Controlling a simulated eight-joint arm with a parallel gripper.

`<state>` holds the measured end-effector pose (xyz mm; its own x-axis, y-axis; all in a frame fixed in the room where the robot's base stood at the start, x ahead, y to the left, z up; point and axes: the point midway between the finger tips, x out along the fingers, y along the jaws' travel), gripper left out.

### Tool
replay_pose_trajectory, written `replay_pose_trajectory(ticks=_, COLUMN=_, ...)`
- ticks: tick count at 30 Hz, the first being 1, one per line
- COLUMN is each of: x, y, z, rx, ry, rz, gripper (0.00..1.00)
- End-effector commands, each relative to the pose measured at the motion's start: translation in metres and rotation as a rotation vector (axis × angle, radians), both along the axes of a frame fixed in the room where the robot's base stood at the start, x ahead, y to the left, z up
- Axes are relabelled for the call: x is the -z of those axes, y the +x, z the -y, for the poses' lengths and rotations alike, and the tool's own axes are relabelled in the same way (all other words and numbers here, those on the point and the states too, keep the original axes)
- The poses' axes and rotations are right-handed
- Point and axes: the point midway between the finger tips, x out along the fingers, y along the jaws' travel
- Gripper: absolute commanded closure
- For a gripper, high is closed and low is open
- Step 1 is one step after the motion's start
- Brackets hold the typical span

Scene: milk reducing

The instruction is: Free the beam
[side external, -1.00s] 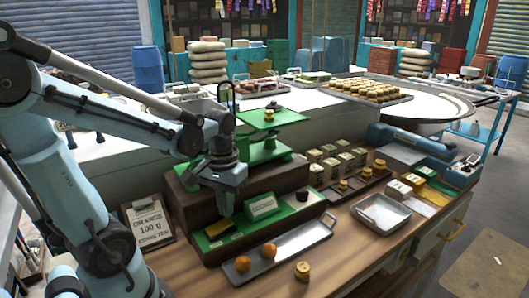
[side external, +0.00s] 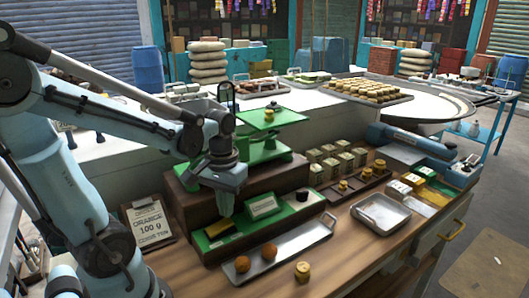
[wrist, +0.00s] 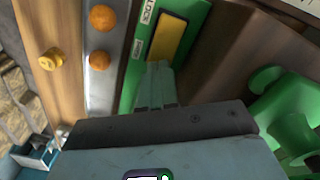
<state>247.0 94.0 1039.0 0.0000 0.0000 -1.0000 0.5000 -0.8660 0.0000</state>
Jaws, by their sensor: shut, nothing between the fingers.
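A green balance scale stands on a dark wooden plinth (side external: 290,172). Its raised green pan (side external: 285,118) carries a small brass weight; my arm hides part of the scale's middle. On the plinth's lower front, a green lock plate (wrist: 131,80) has a yellow piece (wrist: 167,40) and a white lock label (wrist: 147,13). The yellow piece also shows in the side view (side external: 217,228). My gripper (wrist: 158,68) is shut and empty, its fingertips beside the near end of the yellow piece. I cannot tell whether they touch it.
A metal tray (side external: 285,250) with two oranges lies in front of the plinth, a brass weight (side external: 303,271) before it. An empty metal tray (side external: 381,212) and several wrapped blocks (side external: 336,160) are to the right.

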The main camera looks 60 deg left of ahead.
Motion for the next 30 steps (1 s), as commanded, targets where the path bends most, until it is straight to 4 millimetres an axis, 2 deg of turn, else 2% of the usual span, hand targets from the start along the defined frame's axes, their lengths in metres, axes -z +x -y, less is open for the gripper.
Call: replay_pose_trajectory(ticks=30, x=0.014, y=0.0, z=0.0, rx=0.0, ry=0.0, rz=0.0, gripper=1.0)
